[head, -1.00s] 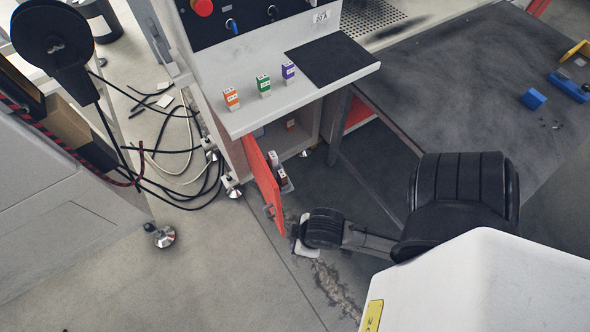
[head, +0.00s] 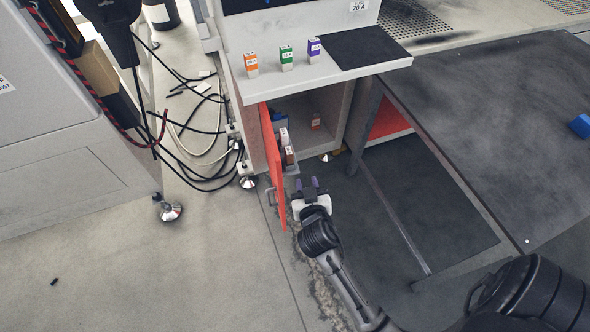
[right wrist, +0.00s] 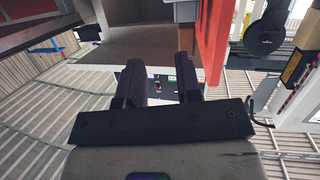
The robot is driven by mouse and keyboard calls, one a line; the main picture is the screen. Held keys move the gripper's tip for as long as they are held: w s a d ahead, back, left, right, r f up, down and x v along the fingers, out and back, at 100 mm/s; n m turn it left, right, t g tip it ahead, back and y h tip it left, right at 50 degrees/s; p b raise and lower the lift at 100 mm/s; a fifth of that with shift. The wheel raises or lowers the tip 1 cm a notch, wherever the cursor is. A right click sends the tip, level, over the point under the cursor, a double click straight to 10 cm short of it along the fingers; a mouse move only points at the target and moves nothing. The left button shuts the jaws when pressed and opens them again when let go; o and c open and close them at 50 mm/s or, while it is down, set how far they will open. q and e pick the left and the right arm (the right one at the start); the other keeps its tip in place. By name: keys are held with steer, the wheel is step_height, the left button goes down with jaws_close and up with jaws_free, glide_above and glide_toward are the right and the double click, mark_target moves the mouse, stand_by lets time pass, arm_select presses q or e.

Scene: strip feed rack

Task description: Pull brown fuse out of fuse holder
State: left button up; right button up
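A reddish-brown fuse (head: 290,154) sits low on the inner side of the open red door (head: 275,165), below a white-fronted fuse (head: 284,136); its holder is hard to make out. Another orange-brown fuse (head: 316,121) stands inside the cabinet; I cannot tell the shades apart surely. My right gripper (head: 308,186) is open and empty, just below and right of the door's fuses, apart from them; its two dark fingers show in the right wrist view (right wrist: 161,78). My left gripper is not in view.
Orange (head: 251,65), green (head: 286,58) and purple (head: 314,50) fuses stand on the shelf (head: 345,72) above. The red door's edge is close left of the right gripper. A dark table (head: 490,110) lies to the right. Cables (head: 190,150) lie on the floor left.

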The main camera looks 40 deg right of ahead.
mark_target(290, 158)
steer(key=w+t, duration=0.1)
steer(key=w, duration=0.1)
steer(key=w+d+t, duration=0.1)
steer(key=w, duration=0.2)
steer(key=w+r+t, duration=0.1)
steer(key=w, duration=0.2)
steer(key=shift+d+n, duration=0.3)
steer(key=shift+p+x, duration=0.3)
steer(key=shift+x, duration=0.5)
steer(key=shift+f, duration=0.1)
steer(key=shift+c, duration=0.3)
steer(key=c, duration=0.4)
steer(key=shift+c, duration=0.6)
